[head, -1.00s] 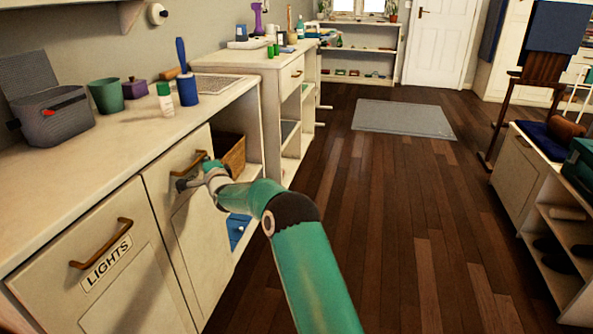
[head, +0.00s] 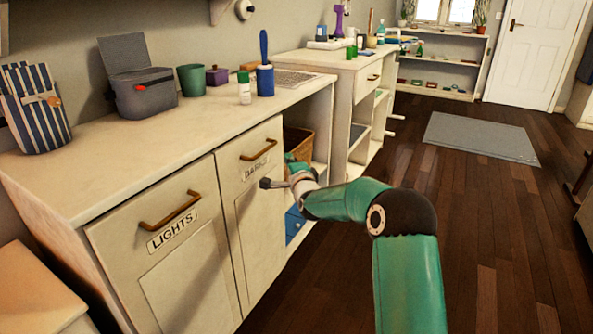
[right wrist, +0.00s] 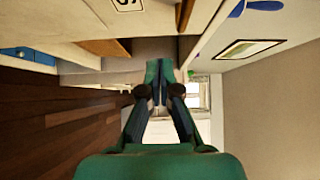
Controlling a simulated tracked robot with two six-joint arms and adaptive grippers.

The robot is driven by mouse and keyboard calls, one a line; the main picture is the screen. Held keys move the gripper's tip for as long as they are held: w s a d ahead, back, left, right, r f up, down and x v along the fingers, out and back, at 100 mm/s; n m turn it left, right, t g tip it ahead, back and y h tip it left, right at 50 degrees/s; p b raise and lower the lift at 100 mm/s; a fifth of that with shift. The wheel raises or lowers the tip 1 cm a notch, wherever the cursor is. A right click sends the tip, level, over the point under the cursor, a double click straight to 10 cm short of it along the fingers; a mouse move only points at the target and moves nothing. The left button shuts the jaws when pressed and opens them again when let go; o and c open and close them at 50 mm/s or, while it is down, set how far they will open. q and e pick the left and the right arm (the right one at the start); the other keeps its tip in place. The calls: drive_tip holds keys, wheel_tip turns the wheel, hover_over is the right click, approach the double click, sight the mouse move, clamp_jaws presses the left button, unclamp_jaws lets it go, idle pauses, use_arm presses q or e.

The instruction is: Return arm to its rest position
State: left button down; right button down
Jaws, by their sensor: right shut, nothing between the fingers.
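My right arm (head: 405,235) is green with a black joint and reaches in from the lower right of the head view. Its gripper (head: 274,181) is shut and empty, in front of the second cabinet door (head: 250,225), below its brass handle (head: 258,150) and clear of it. In the right wrist view the fingers of the right gripper (right wrist: 161,82) are together with nothing between them. My left gripper is not in view.
The cabinet with a "LIGHTS" door (head: 178,270) stands close on the left. Its worktop (head: 150,135) holds a grey bin (head: 146,98), a striped bag (head: 37,108) and bottles. A wicker basket (head: 297,142) sits in the open shelf.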

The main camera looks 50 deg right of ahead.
drive_tip(key=shift+v, duration=2.35)
drive_tip(key=w+a+f+n+g+y, duration=0.1)
drive_tip(key=w+a+f+y, duration=0.15)
drive_tip(key=a+f, duration=0.5)
drive_tip(key=w+a+f+n+y, duration=0.1)
drive_tip(key=w+a+f+y, duration=0.15)
drive_tip(key=a+f, duration=0.5)
drive_tip(key=s+a+f+n+g+y, duration=0.3)
drive_tip(key=s+a+f+n+y, duration=0.15)
drive_tip(key=a+f, duration=0.8)
drive_tip(key=s+a+f+n+g+y, duration=0.1)
drive_tip(key=s+a+f+n+g, duration=0.3)
drive_tip(key=s, duration=0.3)
drive_tip(key=s+a+f+n+g+y, duration=0.1)
drive_tip(key=s+a+f+n, duration=0.1)
drive_tip(key=s+a+f, duration=0.4)
drive_tip(key=s+a+f+n+g+y, duration=0.1)
drive_tip(key=s+a+f+n+g, duration=0.3)
drive_tip(key=s, duration=0.5)
drive_tip(key=s+a+n+g, duration=0.2)
drive_tip(key=s+a+n, duration=0.1)
drive_tip(key=s+n, duration=0.4)
wheel_tip(320, 180, up, 35)
drive_tip(key=s+m+p, duration=0.1)
drive_tip(key=p, duration=3.4)
drive_tip(key=shift+y, duration=0.35)
drive_tip(key=shift+s+a+r, duration=0.1)
drive_tip(key=shift+a+r, duration=0.05)
